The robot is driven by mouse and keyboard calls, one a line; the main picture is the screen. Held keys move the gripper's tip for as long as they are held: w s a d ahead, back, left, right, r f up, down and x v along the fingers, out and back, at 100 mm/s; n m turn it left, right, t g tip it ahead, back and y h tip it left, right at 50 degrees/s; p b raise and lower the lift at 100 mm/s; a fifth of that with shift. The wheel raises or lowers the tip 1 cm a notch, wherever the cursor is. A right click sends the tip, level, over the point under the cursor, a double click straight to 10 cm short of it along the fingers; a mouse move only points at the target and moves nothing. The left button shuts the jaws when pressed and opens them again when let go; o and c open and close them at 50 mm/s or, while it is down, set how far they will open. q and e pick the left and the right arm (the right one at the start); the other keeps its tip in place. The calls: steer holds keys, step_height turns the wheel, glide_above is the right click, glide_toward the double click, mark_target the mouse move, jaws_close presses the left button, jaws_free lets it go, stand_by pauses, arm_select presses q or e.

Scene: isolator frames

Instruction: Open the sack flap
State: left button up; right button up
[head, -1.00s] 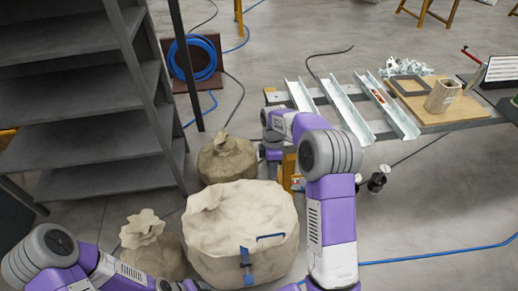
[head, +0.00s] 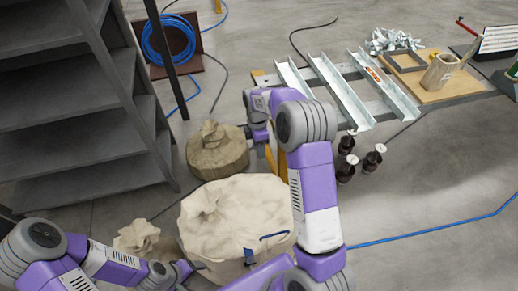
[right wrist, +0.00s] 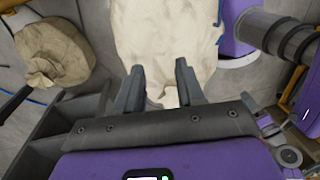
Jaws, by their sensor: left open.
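The large beige sack (head: 225,222) stands on the floor in front of me, its top cloth gathered in folds at the left.
A tied sack (head: 217,150) stands behind the large one; a small crumpled sack (head: 136,237) is at left. Grey shelves (head: 80,130) stand at left. A bench with metal channels (head: 345,90) is at back right, dark bottles (head: 373,160) beside it. Floor at right is clear except a blue hose (head: 430,233).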

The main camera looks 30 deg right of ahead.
steer(key=shift+f, duration=0.3)
jaws_close()
stand_by(1.2)
jaws_free()
step_height(320, 180, up, 8)
steer(key=w+p, duration=0.1)
steer(key=shift+d+f, duration=0.15)
steer(key=shift+f, duration=0.1)
stand_by(0.4)
